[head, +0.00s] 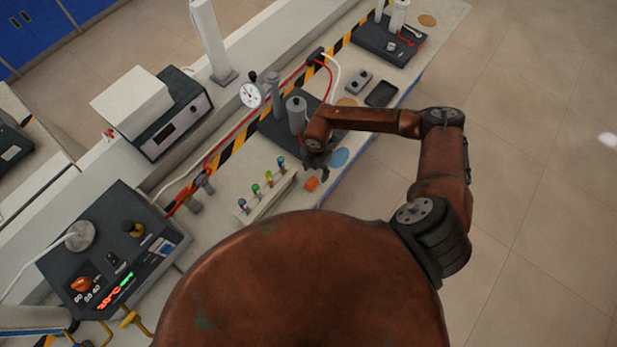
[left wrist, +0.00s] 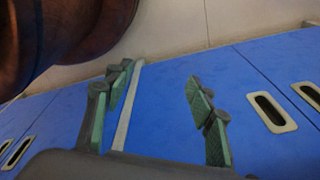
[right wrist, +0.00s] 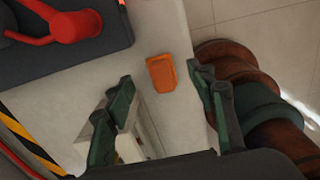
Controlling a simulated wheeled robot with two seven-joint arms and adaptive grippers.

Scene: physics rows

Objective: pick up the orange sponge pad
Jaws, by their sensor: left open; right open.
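The orange sponge pad (head: 311,184) lies on the bench top near its front edge. It also shows in the right wrist view (right wrist: 162,73), flat on the pale surface, ahead of the fingers and between their lines. My right gripper (head: 318,170) is open and empty, just above and beside the pad in the head view; its two fingers also show in the right wrist view (right wrist: 160,95). They do not touch the pad. My left gripper (left wrist: 155,90) is open and empty in front of a blue cabinet front. It is not visible in the head view.
A white rack (head: 262,199) with several coloured-top pieces stands left of the pad. A blue disc (head: 339,158) lies right of it. A dark-based device (head: 268,130) stands behind. A control box (head: 110,250) is at lower left. The floor (head: 530,200) at right is clear.

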